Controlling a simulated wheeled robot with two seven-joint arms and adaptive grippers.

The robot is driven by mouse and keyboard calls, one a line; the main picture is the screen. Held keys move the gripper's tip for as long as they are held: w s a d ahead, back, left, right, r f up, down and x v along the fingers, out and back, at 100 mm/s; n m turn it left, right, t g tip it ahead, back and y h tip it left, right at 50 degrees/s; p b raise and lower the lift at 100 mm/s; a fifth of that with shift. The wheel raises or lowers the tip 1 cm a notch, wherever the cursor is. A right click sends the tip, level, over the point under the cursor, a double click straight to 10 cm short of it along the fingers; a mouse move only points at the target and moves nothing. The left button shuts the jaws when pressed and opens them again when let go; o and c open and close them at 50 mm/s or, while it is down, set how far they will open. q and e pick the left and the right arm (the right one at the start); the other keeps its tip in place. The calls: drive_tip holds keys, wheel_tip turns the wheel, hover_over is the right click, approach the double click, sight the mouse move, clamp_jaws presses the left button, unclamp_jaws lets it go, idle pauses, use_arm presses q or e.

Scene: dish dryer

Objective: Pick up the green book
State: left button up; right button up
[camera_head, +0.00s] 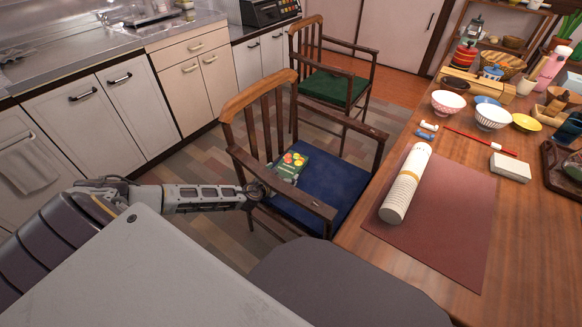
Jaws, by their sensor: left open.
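The green book (288,167), with red and orange round shapes on its cover, lies flat on the blue seat of the nearer wooden chair (336,191), towards its left back corner. My left arm reaches in from the left. My left gripper (260,191) is open and empty beside the chair's left armrest, left of the book and a little nearer to me. It appears apart from the book, though its fingertips are dark and small against the chair. My right gripper is not in view.
The chair's left armrest (284,186) runs between my gripper and the seat. A second chair with a green seat (334,87) stands behind. A wooden table (356,238) with a paper roll (405,184) and bowls is on the right. White cabinets (80,125) line the left.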

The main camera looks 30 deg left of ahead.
use_arm(q)
drive_tip(key=c, duration=0.9)
drive_tip(key=shift+r, duration=0.1)
